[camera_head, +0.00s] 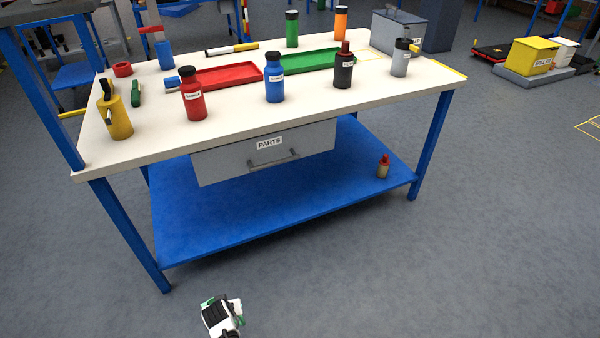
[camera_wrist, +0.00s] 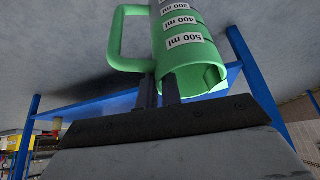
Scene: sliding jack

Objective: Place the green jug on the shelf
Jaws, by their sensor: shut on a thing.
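The green jug (camera_wrist: 190,62) fills the upper middle of the wrist view, with white volume labels up to 500 ml and a loop handle at its left. My gripper (camera_wrist: 160,90) is shut on it near its open rim; the exact contact is partly hidden. In the head view my gripper (camera_head: 222,314) is at the bottom, in front of the workbench, with only slivers of green beside it. The blue lower shelf (camera_head: 260,215) lies beyond it under the bench. A blue shelf surface (camera_wrist: 100,108) also shows behind the jug in the wrist view.
A small red-capped bottle (camera_head: 383,167) stands at the shelf's right end; the rest of the visible shelf is clear. A grey PARTS drawer (camera_head: 220,168) hangs above it. Blue legs (camera_head: 130,235) bound the front corners. Several bottles and trays occupy the white benchtop (camera_head: 160,140).

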